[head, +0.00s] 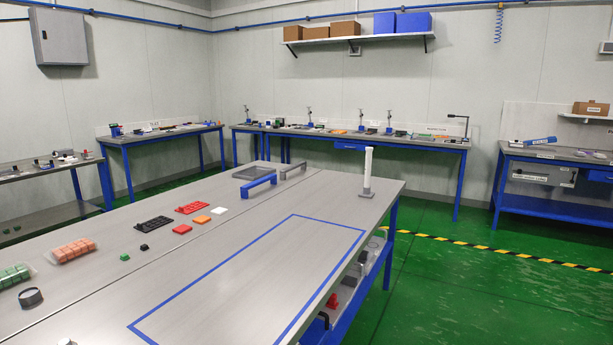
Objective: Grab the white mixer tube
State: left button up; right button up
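Neither of my grippers shows in the head view.
A blue tape rectangle (328,224) on the table is empty. A lower shelf (345,300) holds items. Green floor lies right.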

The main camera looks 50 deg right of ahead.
aim_at(369, 157)
jog(key=z, duration=1.95)
jog(key=i+l+z, duration=0.2)
jog(key=i+z, duration=0.15)
jog(key=i, duration=0.25)
jog(key=i+z, duration=0.3)
jog(key=i, duration=1.1)
jog(key=i+l+u, duration=0.1)
jog(key=i+u, duration=0.15)
jog(key=i, duration=0.25)
jog(key=i+l+u, duration=0.25)
jog(key=i, duration=0.2)
jog(key=i+l+u, duration=0.25)
jog(key=i, duration=0.2)
jog(key=i+l+u, duration=0.15)
jog(key=u, duration=0.3)
jog(key=i+l+u, duration=0.25)
jog(key=u, duration=0.15)
jog(key=i+l+u, duration=0.2)
jog(key=u, duration=0.25)
jog(key=i+l+u, duration=0.1)
jog(key=l+u, duration=0.3)
